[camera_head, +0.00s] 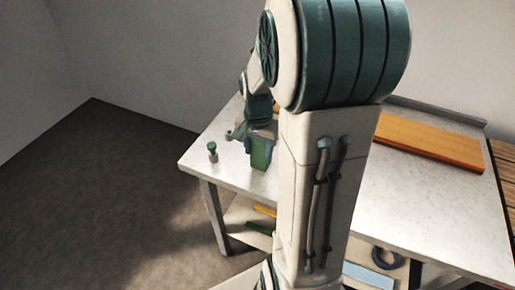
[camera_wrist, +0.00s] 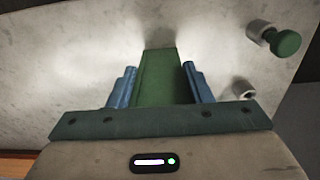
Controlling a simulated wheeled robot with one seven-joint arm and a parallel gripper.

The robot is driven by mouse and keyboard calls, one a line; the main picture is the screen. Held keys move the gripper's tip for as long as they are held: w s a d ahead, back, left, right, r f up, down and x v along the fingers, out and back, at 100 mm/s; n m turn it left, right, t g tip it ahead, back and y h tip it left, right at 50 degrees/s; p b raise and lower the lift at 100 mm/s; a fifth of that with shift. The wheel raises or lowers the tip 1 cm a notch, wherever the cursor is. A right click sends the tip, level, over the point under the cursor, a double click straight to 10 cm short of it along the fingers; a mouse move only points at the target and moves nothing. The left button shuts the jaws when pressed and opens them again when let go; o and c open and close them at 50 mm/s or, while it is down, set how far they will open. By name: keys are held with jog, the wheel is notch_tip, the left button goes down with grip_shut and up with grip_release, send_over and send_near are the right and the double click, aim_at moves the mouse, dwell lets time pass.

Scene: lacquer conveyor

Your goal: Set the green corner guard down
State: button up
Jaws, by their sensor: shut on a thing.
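The green corner guard (camera_head: 260,154) is over the left part of the grey table (camera_head: 225,172) in the head view. In the wrist view the guard (camera_wrist: 158,78) runs out from between the blue fingers, over the pale tabletop. My gripper (camera_wrist: 160,84) is shut on it, with one finger on each side. I cannot tell whether the guard's lower end touches the table. My arm hides the middle of the table in the head view.
A green-topped knob (camera_head: 212,149) stands near the table's left corner; it also shows in the wrist view (camera_wrist: 287,43). A small metal piece (camera_wrist: 243,89) lies near it. An orange board (camera_head: 430,138) lies at the right. The lower shelf holds a yellow item (camera_head: 265,211) and a dark ring (camera_head: 388,257).

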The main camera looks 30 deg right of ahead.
jog(key=shift+f, duration=0.2)
jog(key=o, duration=1)
jog(key=shift+r, duration=0.1)
notch_tip(320, 180, up, 11)
jog(key=shift+r+p, duration=0.15)
jog(key=shift+p, duration=0.15)
jog(key=shift+r, duration=0.35)
jog(key=s+a+f+n+t, duration=0.2)
jog(key=s+a+n+t, duration=0.1)
jog(key=s+a+n, duration=0.7)
jog(key=shift+s+a+f, duration=0.2)
jog(key=shift+s+a, duration=0.15)
jog(key=shift+s, duration=0.2)
